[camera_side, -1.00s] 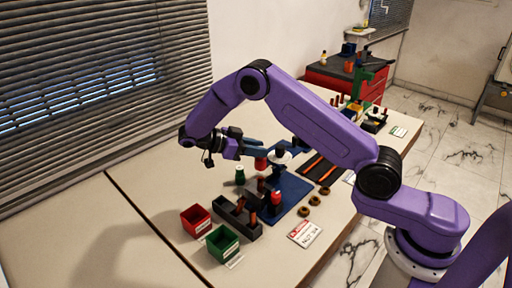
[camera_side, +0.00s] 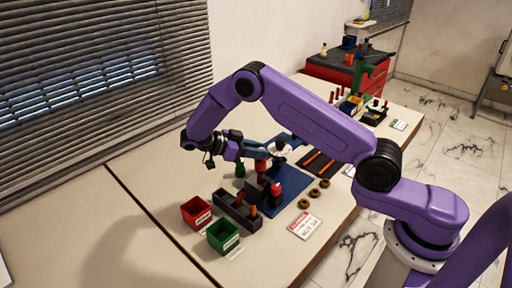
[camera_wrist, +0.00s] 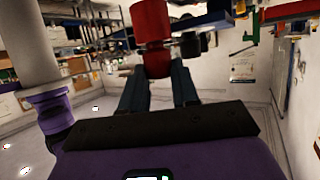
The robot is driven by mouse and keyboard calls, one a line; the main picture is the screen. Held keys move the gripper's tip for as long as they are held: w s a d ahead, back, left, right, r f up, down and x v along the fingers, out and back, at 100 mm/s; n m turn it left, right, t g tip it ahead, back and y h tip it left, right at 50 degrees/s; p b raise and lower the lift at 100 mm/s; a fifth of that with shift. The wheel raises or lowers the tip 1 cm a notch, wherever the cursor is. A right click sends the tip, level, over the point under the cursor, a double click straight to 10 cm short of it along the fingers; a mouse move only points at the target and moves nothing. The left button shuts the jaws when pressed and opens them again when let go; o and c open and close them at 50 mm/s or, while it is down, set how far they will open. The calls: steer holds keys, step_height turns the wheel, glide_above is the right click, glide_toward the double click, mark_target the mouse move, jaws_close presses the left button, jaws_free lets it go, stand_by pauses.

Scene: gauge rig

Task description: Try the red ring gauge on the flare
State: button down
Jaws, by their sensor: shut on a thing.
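My gripper (camera_side: 258,153) is above the work area in the side view, shut on a red gauge (camera_side: 261,166). In the wrist view the gauge (camera_wrist: 155,62) sits between the dark fingertips, its wider red end beyond a narrow neck. A second red piece (camera_side: 276,189) stands on the blue mat (camera_side: 292,190), below and right of the gripper. A green piece (camera_side: 240,170) stands to the left of the held gauge. I cannot tell which part is the flare, nor whether the held gauge touches anything. A pale round disc (camera_side: 280,149) shows just right of the gripper.
A dark rack (camera_side: 236,210) stands in front of the mat. A red bin (camera_side: 195,211) and a green bin (camera_side: 222,237) are at its left. Several brass rings (camera_side: 313,195) and a sign card (camera_side: 304,226) lie to the right. The table's left part is clear.

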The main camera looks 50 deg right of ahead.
steer(key=shift+f, duration=0.4)
steer(key=shift+f, duration=0.3)
stand_by(1.6)
steer(key=shift+r, duration=0.1)
steer(key=shift+r, duration=2.9)
